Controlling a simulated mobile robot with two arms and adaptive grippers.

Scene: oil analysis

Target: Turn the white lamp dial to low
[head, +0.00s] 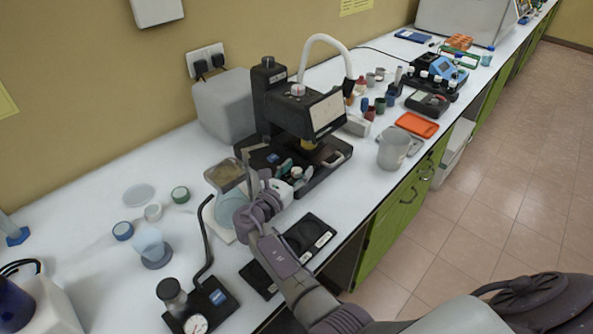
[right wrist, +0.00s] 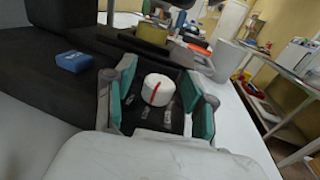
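The white lamp dial (right wrist: 157,90) is a round knob with a red line across its top, on the dark base of the microscope (head: 288,101). Small pale labels surround it, too blurred to read, so I cannot tell its setting. My right gripper (right wrist: 162,98) has its teal-padded fingers spread on either side of the dial, with gaps on both sides. In the head view the right gripper (head: 280,178) is at the front of the microscope base, and the fingers partly hide the dial. My left gripper is not in view.
A grey mug (head: 396,149) and an orange tray (head: 417,125) stand right of the microscope. A black gauge stand (head: 203,306) and a black mat (head: 306,236) lie near the front edge. A blue block (right wrist: 74,61) is left of the dial. Small bottles crowd the bench behind.

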